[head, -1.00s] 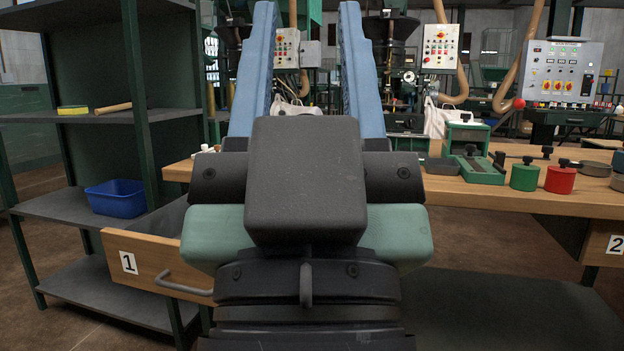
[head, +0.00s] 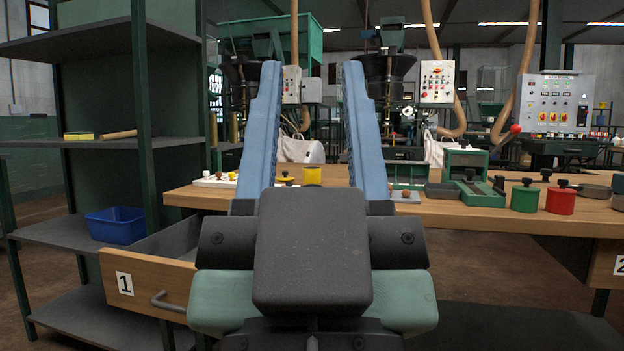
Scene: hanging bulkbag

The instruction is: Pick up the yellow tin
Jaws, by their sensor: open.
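A yellow tin (head: 312,175) stands on the wooden workbench (head: 460,208), showing between my two blue fingers in the head view. Its lower part is hidden behind my gripper body. My gripper (head: 309,72) is open and empty, with its fingers spread wide and pointing away from the camera. In the picture its fingertips are above the tin; how far apart they are in depth I cannot tell.
A green tin (head: 524,199) and a red tin (head: 560,201) stand on the bench at right. A small yellow-topped piece (head: 287,179) is just left of the yellow tin. An open drawer (head: 145,287) juts out at left, beside a shelf with a blue bin (head: 116,225).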

